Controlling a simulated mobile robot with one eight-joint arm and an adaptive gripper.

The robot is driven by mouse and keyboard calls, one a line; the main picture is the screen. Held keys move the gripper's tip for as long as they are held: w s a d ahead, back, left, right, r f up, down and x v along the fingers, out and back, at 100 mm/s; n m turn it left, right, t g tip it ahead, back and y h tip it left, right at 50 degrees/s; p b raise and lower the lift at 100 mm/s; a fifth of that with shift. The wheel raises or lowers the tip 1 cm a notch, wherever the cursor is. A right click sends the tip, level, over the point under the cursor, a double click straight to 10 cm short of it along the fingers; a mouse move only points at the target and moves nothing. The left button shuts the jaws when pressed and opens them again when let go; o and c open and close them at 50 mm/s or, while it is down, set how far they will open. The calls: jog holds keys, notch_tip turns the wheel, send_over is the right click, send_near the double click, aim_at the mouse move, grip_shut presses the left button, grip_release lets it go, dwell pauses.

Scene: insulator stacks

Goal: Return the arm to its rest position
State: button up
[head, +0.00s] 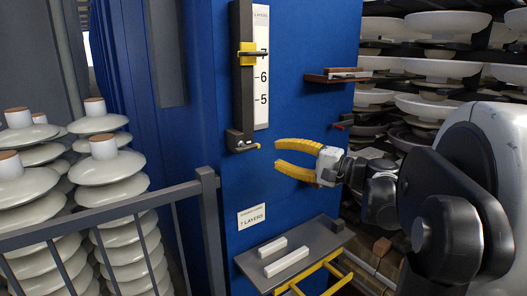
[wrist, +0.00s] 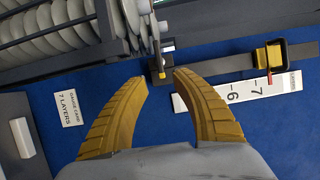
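My gripper (head: 276,157) has two yellow curved fingers that stand apart with nothing between them. It is in front of the blue panel (head: 205,130), pointing left, just right of and below the lower jaw (head: 240,141) of a wall gauge. In the wrist view, my fingertips (wrist: 161,77) are open, and the gauge's lower jaw (wrist: 160,72) shows just beyond the gap. My arm reaches in from the right side of the head view.
The gauge has a yellow slider (head: 250,54) near the 7 on its white scale (head: 261,85). A grey shelf (head: 325,238) holds two white bars below. A small red-brown shelf (head: 338,76) juts out at upper right. A grey railing (head: 110,210) and insulator stacks (head: 110,175) stand left.

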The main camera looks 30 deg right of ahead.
jog(key=shift+v, duration=1.15)
